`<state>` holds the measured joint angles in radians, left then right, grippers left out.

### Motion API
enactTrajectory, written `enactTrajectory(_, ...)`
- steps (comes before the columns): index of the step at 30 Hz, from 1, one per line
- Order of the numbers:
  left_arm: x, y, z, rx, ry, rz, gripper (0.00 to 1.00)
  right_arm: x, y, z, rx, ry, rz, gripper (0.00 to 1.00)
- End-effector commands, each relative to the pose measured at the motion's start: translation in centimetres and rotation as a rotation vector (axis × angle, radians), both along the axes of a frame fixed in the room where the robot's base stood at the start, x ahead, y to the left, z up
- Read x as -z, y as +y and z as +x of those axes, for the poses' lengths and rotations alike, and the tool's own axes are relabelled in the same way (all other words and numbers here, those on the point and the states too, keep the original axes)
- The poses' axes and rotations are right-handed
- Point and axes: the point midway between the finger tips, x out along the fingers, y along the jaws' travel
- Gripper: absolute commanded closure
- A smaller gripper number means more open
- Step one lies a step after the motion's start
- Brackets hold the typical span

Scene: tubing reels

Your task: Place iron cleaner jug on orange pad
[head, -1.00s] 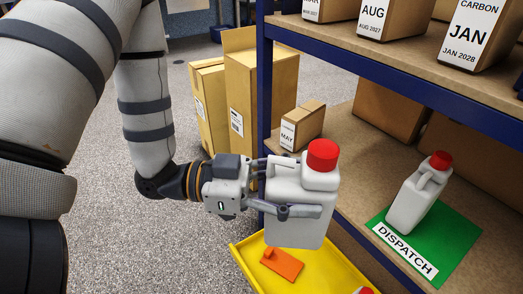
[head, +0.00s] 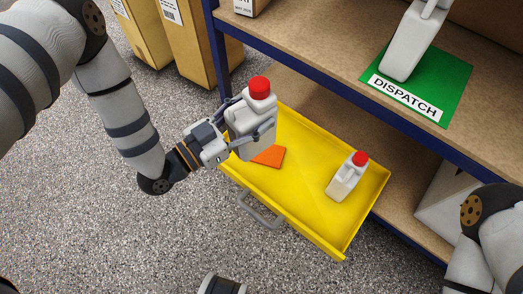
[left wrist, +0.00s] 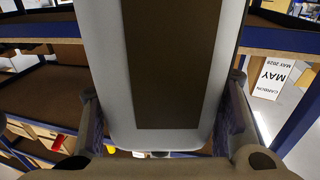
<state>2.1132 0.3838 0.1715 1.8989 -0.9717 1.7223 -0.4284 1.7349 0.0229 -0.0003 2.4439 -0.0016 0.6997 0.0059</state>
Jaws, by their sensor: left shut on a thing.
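My left gripper (head: 252,136) is shut on a white jug (head: 260,104) with a red cap, its fingers on either side of the body. The jug is upright in the head view, over the left end of the yellow drawer. The orange pad (head: 269,157) lies on the drawer floor, just right of and partly behind the held jug. I cannot tell if the jug's base touches anything. In the left wrist view the jug (left wrist: 228,45) fills the middle, with a plain brown panel and no readable name.
The yellow drawer (head: 300,227) stands pulled out, with a smaller white red-capped jug (head: 347,178) at its right. A green dispatch pad (head: 445,80) on the shelf above holds another white jug (head: 408,45). Blue shelf edges border the drawer's far side.

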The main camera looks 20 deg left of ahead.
Motion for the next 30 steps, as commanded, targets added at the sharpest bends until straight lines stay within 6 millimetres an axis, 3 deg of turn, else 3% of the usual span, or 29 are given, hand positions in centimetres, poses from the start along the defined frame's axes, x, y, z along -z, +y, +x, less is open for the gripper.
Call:
enactTrajectory(1, 3.4, -0.3, 0.1, -0.042, 0.01, -0.006, 1.0, 1.4, 0.0, -0.4, -0.001, 0.02, 0.001, 0.6)
enactTrajectory(3, 6.1, -0.5, 0.4, -0.106, 0.011, -0.007, 1.0, 2.2, 0.0, -0.7, 0.0, 0.031, 0.001, 0.6)
enactTrajectory(6, 8.5, -0.5, 0.7, -0.175, 0.011, -0.005, 1.0, 2.9, 0.1, -0.9, -0.001, 0.041, 0.001, 0.6)
enactTrajectory(11, 10.1, 0.0, 1.2, -0.222, 0.011, -0.001, 1.0, 3.5, 0.1, -1.0, -0.001, 0.05, 0.002, 0.6)
enactTrajectory(22, 14.5, 5.5, 8.2, -0.225, 0.011, 0.003, 1.0, 6.8, 0.2, -2.3, -0.006, 0.109, 0.007, 0.6)
enactTrajectory(25, 17.0, 6.4, 9.5, -0.223, 0.015, 0.003, 1.0, 7.9, 0.2, -3.0, -0.009, 0.142, 0.008, 0.6)
enactTrajectory(30, 18.7, 7.5, 11.0, -0.221, 0.013, 0.0, 1.0, 8.7, 0.1, -3.5, -0.014, 0.169, 0.01, 0.6)
